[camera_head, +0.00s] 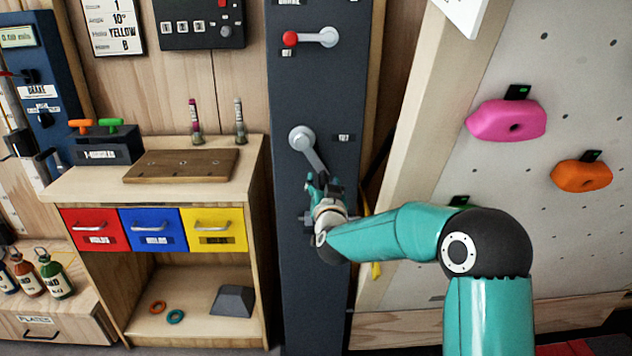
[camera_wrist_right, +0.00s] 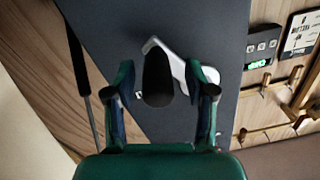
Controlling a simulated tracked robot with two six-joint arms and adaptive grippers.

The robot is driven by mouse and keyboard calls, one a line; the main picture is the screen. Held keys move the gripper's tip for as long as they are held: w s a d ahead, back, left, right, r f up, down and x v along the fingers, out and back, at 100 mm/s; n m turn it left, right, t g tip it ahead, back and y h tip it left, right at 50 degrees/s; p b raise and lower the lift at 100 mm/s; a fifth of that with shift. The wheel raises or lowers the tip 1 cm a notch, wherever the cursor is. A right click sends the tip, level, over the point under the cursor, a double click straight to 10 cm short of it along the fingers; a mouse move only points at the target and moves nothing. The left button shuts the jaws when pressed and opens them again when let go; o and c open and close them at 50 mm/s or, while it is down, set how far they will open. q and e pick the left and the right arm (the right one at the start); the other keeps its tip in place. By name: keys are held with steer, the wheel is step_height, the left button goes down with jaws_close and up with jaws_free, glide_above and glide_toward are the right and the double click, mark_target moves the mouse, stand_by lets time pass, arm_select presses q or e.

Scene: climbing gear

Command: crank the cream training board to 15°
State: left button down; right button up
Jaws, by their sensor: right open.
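The cream training board (camera_head: 420,190) leans at the right of the head view, its pale face carrying coloured holds. The grey crank (camera_head: 302,138) sits on the dark upright panel (camera_head: 310,90), its arm slanting down and right to my right gripper (camera_head: 324,188). In the right wrist view my right gripper (camera_wrist_right: 161,90) is open, its fingers on either side of the crank's black handle (camera_wrist_right: 157,78). The silver crank arm (camera_wrist_right: 178,62) passes behind the handle. The fingers do not look closed on it; contact is unclear. In the head view the gripper hides the handle. My left gripper is not visible.
A red-knobbed lever (camera_head: 312,38) is higher on the panel. A wooden cabinet (camera_head: 255,170) with red, blue and yellow drawers stands left of it. A pink hold (camera_head: 507,121) and an orange hold (camera_head: 581,176) jut from the board beside my right arm.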

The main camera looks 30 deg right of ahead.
steer(key=shift+w+d, duration=0.15)
steer(key=shift+w, duration=0.1)
